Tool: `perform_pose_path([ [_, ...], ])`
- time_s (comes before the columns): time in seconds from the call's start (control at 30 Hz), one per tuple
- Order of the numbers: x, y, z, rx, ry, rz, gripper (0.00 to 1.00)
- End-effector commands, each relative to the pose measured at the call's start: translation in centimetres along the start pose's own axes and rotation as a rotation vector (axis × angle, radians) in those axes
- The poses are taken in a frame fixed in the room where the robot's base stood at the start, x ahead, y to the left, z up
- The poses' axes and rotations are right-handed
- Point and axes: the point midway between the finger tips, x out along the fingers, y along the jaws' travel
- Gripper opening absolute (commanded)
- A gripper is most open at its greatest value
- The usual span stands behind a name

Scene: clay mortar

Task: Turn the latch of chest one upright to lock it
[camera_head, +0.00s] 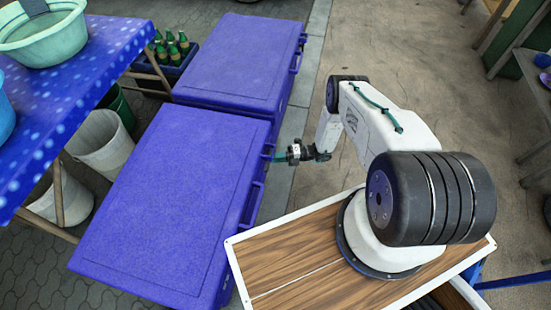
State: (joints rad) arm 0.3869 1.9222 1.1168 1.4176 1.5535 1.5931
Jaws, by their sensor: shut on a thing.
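Two blue chests with shut lids stand end to end: a nearer one (165,210) and a farther one (238,62). No number shows on either, so I cannot tell by marking which is chest one. My gripper (272,156) reaches left to the right side of the nearer chest, close to its far corner. It is shut on the latch there, just below the lid edge. The fingers and the chest side mostly hide the latch, so I cannot tell whether it is upright or tilted.
A table with a blue dotted cloth (95,75) stands left, bearing a pale green basin (45,35). White buckets (102,140) stand beneath it. A crate of green bottles (172,50) sits beside the farther chest.

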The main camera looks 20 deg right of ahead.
Motion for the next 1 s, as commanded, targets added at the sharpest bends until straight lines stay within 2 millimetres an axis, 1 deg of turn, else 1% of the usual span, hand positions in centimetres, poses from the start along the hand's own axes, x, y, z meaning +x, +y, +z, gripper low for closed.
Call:
perform_pose_path([
  [0.27, -0.01, 0.28, 0.08, -0.196, -0.001, -0.083, 0.01],
  [1.0, 0.15, 0.78, -0.31, -0.843, 0.000, -0.352, 0.01],
])
